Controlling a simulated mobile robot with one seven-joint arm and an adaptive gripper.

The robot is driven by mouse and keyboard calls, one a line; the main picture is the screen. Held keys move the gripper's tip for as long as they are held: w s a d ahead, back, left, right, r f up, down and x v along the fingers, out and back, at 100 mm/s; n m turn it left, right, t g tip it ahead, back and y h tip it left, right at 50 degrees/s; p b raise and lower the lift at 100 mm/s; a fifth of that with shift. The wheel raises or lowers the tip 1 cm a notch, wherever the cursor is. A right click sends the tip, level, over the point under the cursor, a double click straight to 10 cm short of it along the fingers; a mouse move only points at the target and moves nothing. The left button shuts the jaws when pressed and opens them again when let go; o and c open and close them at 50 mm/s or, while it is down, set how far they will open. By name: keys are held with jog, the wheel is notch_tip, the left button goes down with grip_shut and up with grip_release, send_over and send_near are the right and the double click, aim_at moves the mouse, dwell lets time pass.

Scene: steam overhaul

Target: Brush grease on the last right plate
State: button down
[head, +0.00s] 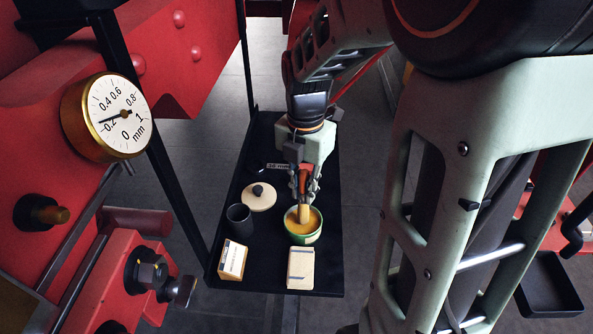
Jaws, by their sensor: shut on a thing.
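My gripper (305,186) is shut on a brush (304,212) with a red-orange upper part and a pale lower end. The brush points down, roughly upright. Its lower end is in or just over the yellow grease in a green tin (303,238); I cannot tell how deep. The tin stands on a black shelf (325,285), right of its middle. I cannot make out the last right plate for certain in this view.
On the shelf are a cream lid (260,201) with a dark knob, a dark cup (239,220), a small labelled box (231,261) and a pale block (300,268). Red machinery (200,60) with a dial gauge (105,117) stands at left. A black tray (549,286) lies lower right.

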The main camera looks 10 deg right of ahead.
aim_at(304, 171)
jog(key=shift+f+b, duration=0.3)
jog(key=shift+f, duration=0.3)
dwell(1.1)
notch_tip(304, 171, up, 7)
jog(key=p, duration=0.5)
jog(key=shift+r+p, duration=0.15)
jog(key=shift+p, duration=0.25)
dwell(0.6)
jog(key=w+f+m, duration=0.1)
jog(key=w+m, duration=0.4)
jog(key=m, duration=0.8)
jog(key=w+f+m, duration=0.2)
jog(key=w+m, duration=0.3)
jog(key=m, duration=0.9)
jog(key=shift+f, duration=0.2)
